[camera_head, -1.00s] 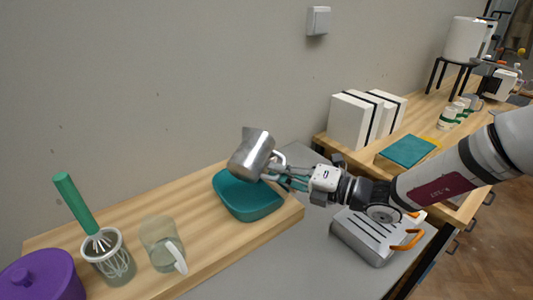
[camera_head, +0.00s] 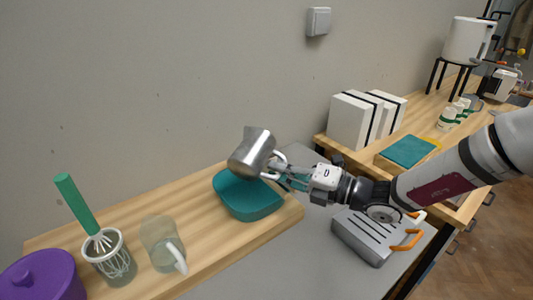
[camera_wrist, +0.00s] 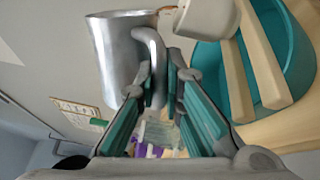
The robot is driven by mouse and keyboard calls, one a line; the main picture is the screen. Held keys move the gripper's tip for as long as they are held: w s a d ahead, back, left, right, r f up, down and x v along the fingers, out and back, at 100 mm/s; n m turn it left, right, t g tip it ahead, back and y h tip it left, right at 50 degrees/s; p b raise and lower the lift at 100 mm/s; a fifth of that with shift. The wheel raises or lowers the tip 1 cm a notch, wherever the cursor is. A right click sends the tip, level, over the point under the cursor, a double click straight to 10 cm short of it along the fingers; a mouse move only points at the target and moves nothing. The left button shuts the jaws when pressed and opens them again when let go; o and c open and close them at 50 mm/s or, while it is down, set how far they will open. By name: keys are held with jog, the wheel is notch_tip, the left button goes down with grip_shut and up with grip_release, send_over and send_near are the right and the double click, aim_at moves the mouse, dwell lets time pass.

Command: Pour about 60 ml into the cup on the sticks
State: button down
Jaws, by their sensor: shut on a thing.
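A shiny metal pitcher (camera_head: 252,153) is tilted in the air above the teal basin (camera_head: 248,205). My gripper (camera_head: 278,172) is shut on its handle, which also shows between the fingers in the wrist view (camera_wrist: 158,82). In the wrist view a pale cup (camera_wrist: 205,18) stands on two wooden sticks (camera_wrist: 262,65) laid across the basin, close beside the pitcher (camera_wrist: 118,55). The cup and sticks do not show in the head view. The inside of the cup is out of sight, and no stream of liquid is visible.
The wooden board (camera_head: 200,255) also bears a glass jug (camera_head: 162,243), a jar with a green-handled whisk (camera_head: 110,258) and a purple lidded pot (camera_head: 42,278). A grey slotted box (camera_head: 370,237) stands below my arm. White box files (camera_head: 350,122) stand behind it.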

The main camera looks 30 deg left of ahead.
jog(key=shift+r+m+p, duration=0.35)
jog(key=shift+m+p, duration=0.45)
jog(key=shift+p, duration=0.25)
dwell(1.4)
jog(key=f+n+b, duration=0.1)
jog(key=b, duration=0.2)
jog(key=shift+s+d+f+n, duration=0.1)
jog(key=shift+s+n, duration=0.05)
jog(key=shift+n, duration=0.25)
jog(key=shift+f+n+p, duration=0.1)
jog(key=shift+n+p, duration=0.4)
jog(key=shift+n, duration=0.3)
jog(key=shift+w+r+n+p, duration=0.25)
jog(key=shift+r+n+p, duration=0.3)
jog(key=shift+n, duration=0.25)
jog(key=shift+w+f+n, duration=0.1)
jog(key=shift+f+n, duration=0.05)
jog(key=shift+n, duration=0.25)
